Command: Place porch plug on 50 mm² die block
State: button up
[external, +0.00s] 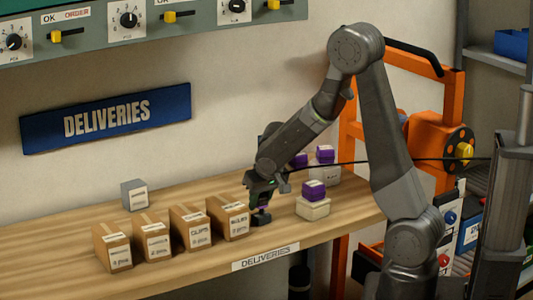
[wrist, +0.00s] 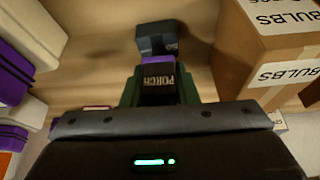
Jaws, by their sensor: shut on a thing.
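The porch plug (wrist: 159,80), a dark body with a PORCH label and a purple part, sits between the fingers of my gripper (wrist: 159,92), which is shut on it. In the external view my gripper (external: 262,201) points down at the table, and a bit of the plug's purple (external: 263,208) shows below it. A dark die block (external: 260,218) stands on the table right under the plug; it also shows beyond the plug in the wrist view (wrist: 158,38). Its size marking is too small to read. I cannot tell whether plug and block touch.
Several cardboard boxes (external: 198,229) stand in a row just left; the BULBS box (wrist: 268,48) is close beside my gripper. Purple-topped pale blocks (external: 313,206) stand to the right. A grey labelled block (external: 134,194) sits behind the boxes. The wooden table's (external: 60,238) left end is clear.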

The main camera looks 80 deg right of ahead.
jog(key=shift+f+b, duration=0.25)
jog(key=shift+b, duration=0.05)
jog(key=o, duration=1)
jog(key=shift+r, duration=0.1)
jog(key=shift+c, duration=0.2)
jog(key=shift+a+r+p, duration=0.1)
jog(key=shift+r+p, duration=0.25)
jog(key=shift+r, duration=0.1)
jog(key=v, duration=1.1)
jog(key=shift+r, duration=0.15)
jog(key=shift+s, duration=0.1)
